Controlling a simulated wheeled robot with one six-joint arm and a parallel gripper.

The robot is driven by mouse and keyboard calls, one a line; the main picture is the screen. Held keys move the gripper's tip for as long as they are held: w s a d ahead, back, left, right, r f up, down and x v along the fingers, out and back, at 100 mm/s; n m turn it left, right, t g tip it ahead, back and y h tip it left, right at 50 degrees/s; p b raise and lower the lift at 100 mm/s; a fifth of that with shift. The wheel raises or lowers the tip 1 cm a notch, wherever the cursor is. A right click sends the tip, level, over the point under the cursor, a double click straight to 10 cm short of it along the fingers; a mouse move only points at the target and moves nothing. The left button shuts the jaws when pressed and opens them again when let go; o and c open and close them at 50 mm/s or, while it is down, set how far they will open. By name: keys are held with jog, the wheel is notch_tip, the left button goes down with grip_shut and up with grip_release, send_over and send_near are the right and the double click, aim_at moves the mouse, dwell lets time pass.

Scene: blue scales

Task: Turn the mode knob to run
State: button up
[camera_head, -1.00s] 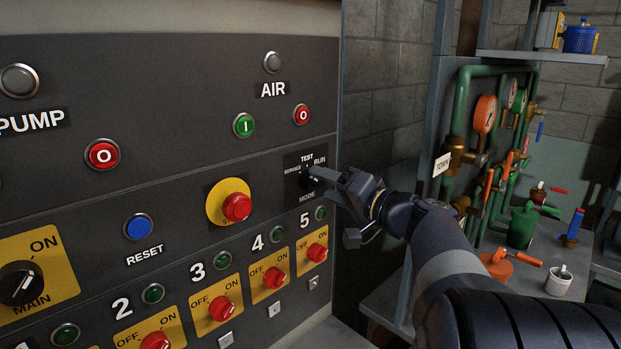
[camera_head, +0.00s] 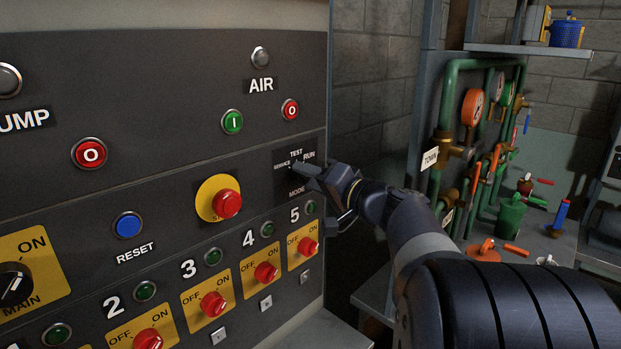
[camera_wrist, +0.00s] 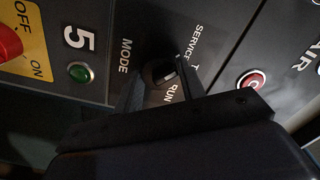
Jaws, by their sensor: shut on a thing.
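The mode knob (camera_wrist: 158,73) is a small dark knob with a white pointer line on the black panel, under the labels SERVICE, TEST and RUN. In the wrist view it sits between my gripper's two dark fingers (camera_wrist: 158,82), which are closed on it. Its pointer mark faces the TEST and RUN side, but I cannot tell the exact setting. The RUN label (camera_wrist: 172,93) shows beside the knob. In the head view my gripper (camera_head: 306,173) reaches the panel from the right and hides most of the knob.
A yellow-ringed red button (camera_head: 227,204) lies left of the knob. Red switches on yellow plates, such as number 5 (camera_head: 307,246), run below. Red (camera_head: 290,110) and green (camera_head: 232,122) AIR buttons are above. Green pipes (camera_head: 447,110) and a bench stand at right.

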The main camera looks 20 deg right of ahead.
jog(key=shift+c, duration=0.8)
jog(key=shift+f+m, duration=0.1)
jog(key=shift+m, duration=0.2)
jog(key=m+p, duration=0.2)
jog(key=m, duration=1.7)
jog(key=shift+p, duration=0.4)
jog(key=shift+m, duration=0.3)
jog(key=o, duration=1)
